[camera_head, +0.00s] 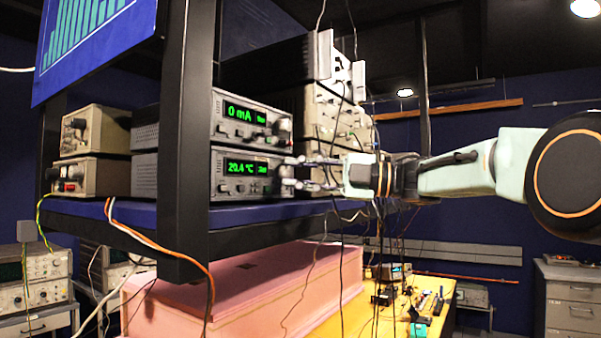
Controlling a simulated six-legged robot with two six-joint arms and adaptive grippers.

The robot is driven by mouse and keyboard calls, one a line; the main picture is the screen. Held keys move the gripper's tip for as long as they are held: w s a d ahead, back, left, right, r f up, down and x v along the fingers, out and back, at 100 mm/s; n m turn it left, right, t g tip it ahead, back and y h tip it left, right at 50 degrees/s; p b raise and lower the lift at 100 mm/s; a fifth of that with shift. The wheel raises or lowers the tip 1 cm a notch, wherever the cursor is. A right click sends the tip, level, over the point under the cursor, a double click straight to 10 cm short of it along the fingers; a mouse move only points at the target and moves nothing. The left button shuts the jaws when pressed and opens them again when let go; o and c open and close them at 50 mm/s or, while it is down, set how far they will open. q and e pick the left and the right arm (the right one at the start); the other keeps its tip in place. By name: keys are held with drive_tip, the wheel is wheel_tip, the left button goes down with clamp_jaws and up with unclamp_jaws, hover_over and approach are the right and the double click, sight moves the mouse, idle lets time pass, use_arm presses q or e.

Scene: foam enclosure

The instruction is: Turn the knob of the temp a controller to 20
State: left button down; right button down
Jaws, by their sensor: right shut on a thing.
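The controller with the green display (240,172) sits on the blue shelf, and its display reads what looks like 20.4 °C. Its knob (286,172) is at the right end of its front panel. My right gripper (296,173) reaches in from the right, with its fingers closed around the knob. The fingers partly cover the knob. A second unit (242,115) stands directly on top, and its display reads 0 mA. My left gripper is not in view.
A black post (185,130) stands in front of the shelf (260,213). Stacked instruments (330,110) with hanging cables are behind my right gripper. A pink box (230,280) lies below the shelf. Beige units (95,130) stand at left.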

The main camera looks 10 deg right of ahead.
drive_tip(key=shift+r+n, duration=0.15)
drive_tip(key=shift+n, duration=0.35)
drive_tip(key=c, duration=1.1)
unclamp_jaws()
drive_tip(key=shift+a, duration=0.1)
drive_tip(key=shift+c, duration=0.2)
drive_tip(key=shift+s+d, duration=0.1)
drive_tip(key=shift+d, duration=0.3)
drive_tip(key=r+v, duration=0.1)
drive_tip(key=v, duration=1)
drive_tip(key=shift+f, duration=0.45)
drive_tip(key=shift+s+d, duration=0.15)
drive_tip(key=shift+d, duration=0.05)
